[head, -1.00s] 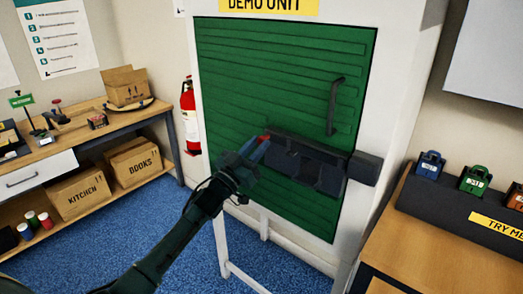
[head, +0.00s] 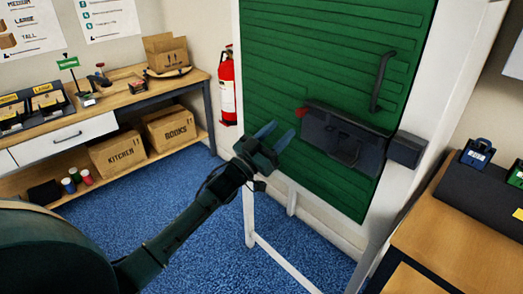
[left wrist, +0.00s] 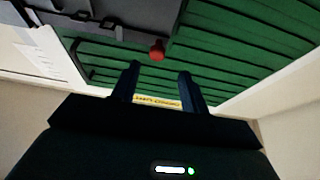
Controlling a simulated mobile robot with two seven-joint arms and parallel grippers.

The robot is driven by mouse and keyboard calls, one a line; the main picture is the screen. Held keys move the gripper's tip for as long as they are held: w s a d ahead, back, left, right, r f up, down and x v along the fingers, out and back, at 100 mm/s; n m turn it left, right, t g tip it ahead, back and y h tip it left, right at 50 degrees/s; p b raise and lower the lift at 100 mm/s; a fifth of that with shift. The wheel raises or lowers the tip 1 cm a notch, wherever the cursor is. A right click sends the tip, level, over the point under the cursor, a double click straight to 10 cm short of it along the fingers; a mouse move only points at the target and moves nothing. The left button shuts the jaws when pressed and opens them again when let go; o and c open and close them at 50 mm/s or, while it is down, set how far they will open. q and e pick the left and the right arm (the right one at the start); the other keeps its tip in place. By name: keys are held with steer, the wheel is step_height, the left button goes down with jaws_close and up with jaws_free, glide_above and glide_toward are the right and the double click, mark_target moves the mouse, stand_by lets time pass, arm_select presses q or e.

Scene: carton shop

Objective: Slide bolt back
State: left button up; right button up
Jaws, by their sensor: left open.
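The bolt (head: 343,138) is a dark grey assembly across the lower part of the green ribbed door (head: 335,60). A red knob (head: 301,112) sits at its left end. A dark block (head: 407,149) is on the white frame at its right end. I cannot tell whether the bar reaches into that block. My left gripper (head: 275,136) is open and empty, left of and below the knob, apart from it. In the left wrist view, the red knob (left wrist: 157,51) shows just beyond and between the open fingertips (left wrist: 160,72). My right gripper is not in view.
A dark handle (head: 381,82) stands out from the door above the bolt. A wooden counter (head: 450,225) with padlocks (head: 477,154) is at the right. A workbench (head: 125,97) with boxes and a fire extinguisher (head: 227,88) are at the left. Blue floor lies clear between.

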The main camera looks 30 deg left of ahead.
arm_select(q)
steer(key=v, duration=0.7)
steer(key=shift+b, duration=0.45)
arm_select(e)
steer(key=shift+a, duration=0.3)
arm_select(q)
steer(key=shift+f, duration=0.1)
steer(key=s+d+f+g+y, duration=0.1)
steer(key=s+d+f+g, duration=0.2)
steer(key=s+f, duration=0.4)
steer(key=s+d+f+g+y+p, duration=0.1)
steer(key=s+d+f+g, duration=0.3)
steer(key=s, duration=0.5)
steer(key=s+d+f+n+g+y+p, duration=0.1)
steer(key=s+d+f+g+y, duration=0.1)
steer(key=s+d+f, duration=0.4)
step_height(320, 180, down, 5)
steer(key=shift+s+d+f+g, duration=0.1)
steer(key=shift+s+d+g, duration=0.05)
steer(key=shift+s+g, duration=0.7)
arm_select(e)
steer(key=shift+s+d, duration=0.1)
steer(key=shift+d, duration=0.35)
arm_select(q)
steer(key=shift+s, duration=0.1)
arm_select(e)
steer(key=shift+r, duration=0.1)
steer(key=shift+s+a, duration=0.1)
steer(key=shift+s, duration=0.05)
